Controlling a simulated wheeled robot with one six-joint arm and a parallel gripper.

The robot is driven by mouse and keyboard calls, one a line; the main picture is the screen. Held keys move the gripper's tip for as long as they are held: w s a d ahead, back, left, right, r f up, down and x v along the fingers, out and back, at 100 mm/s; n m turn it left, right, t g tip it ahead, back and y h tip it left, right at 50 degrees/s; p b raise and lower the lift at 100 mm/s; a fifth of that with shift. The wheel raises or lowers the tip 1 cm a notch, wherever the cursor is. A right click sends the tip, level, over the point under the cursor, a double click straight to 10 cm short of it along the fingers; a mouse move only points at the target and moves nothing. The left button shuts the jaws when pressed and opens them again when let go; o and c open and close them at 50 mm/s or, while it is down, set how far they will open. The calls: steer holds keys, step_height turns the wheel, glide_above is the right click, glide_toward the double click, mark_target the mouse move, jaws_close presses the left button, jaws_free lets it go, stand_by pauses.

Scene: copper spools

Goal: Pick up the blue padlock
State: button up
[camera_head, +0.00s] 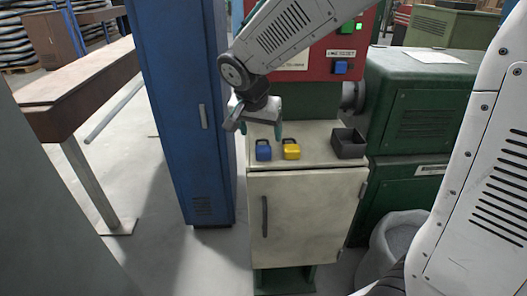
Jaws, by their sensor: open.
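The blue padlock (263,151) stands on the top of a cream cabinet (290,176), near its left front edge. A yellow padlock (291,150) stands close on its right, with a dark shackle. My gripper (260,128) is open and empty, just above and behind the two padlocks as seen here. One finger hangs near the yellow padlock's top and the other is to the left of the blue one. I cannot tell the exact height gap.
An open dark box (348,143) sits on the cabinet's right side. A tall blue locker (178,100) stands close on the left. A green machine (415,105) stands at the right, and a red control panel (335,62) rises behind. The cabinet top between padlocks and box is clear.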

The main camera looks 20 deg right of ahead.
mark_target(263, 148)
steer(key=x, duration=0.6)
steer(key=shift+f, duration=0.2)
steer(key=c, duration=1.3)
